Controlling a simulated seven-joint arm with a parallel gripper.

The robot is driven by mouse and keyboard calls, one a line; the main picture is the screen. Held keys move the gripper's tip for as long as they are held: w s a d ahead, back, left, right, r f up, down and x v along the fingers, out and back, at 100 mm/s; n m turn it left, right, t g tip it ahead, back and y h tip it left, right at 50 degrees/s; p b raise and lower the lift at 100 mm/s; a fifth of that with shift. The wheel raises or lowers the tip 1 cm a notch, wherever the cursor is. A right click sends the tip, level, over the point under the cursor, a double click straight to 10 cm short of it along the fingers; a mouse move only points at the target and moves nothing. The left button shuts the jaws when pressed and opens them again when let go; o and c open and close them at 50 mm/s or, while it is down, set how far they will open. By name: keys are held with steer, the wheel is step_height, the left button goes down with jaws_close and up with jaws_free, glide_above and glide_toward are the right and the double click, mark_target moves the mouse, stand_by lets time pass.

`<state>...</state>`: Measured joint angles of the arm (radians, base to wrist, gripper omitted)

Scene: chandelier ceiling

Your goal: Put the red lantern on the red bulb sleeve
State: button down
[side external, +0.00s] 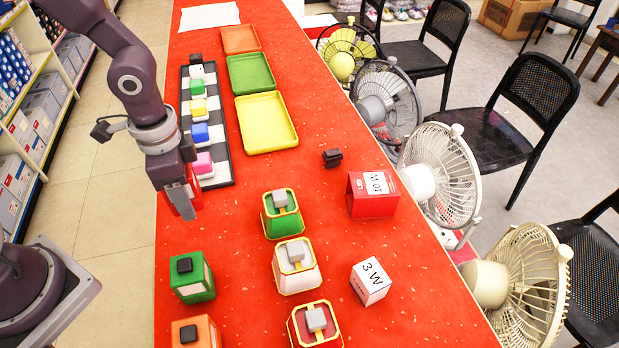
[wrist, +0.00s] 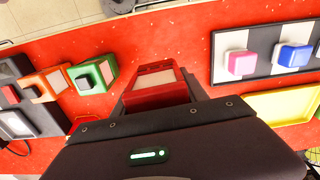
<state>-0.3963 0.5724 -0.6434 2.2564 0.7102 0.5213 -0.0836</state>
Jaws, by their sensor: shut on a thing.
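My gripper (side external: 184,200) is shut on a red lantern (side external: 181,203) near the table's left edge, below the black rack. The wrist view shows the lantern (wrist: 158,85) with its red frame and pale panel between the fingers; its lower part is hidden by my gripper. The external view shows only part of it, and I cannot tell its exact height above the table. The red bulb sleeve (side external: 372,205), a red box with a white label marked "10 W", lies at the table's right side, well away from my gripper.
A green lantern (side external: 192,279) and an orange lantern (side external: 195,331) stand below my gripper. Several flared pieces with grey knobs (side external: 282,213) stand mid-table. A white "3 W" box (side external: 370,282) and a small dark block (side external: 332,158) are near the sleeve. A yellow tray (side external: 266,145) lies farther back.

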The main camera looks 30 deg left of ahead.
steer(key=w+d+r+n, duration=0.1)
steer(key=w+d+n, duration=0.2)
steer(key=w, duration=0.7)
steer(key=w+d+n, duration=0.2)
steer(key=w, duration=0.9)
step_height(320, 180, up, 6)
steer(key=m, duration=0.6)
glide_above(366, 198)
step_height(366, 198, down, 9)
steer(key=shift+w+f, duration=0.1)
steer(key=c, duration=0.6)
jaws_free()
steer(key=shift+f, duration=0.1)
